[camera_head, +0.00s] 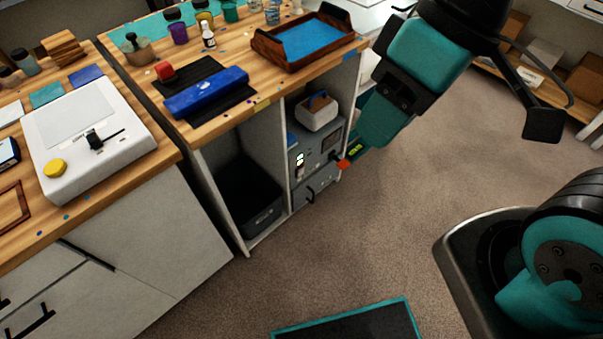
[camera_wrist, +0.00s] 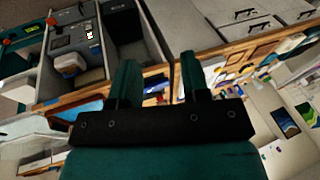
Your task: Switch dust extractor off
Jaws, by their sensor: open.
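A blue-lined tray (camera_head: 264,48) sits on the bench.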

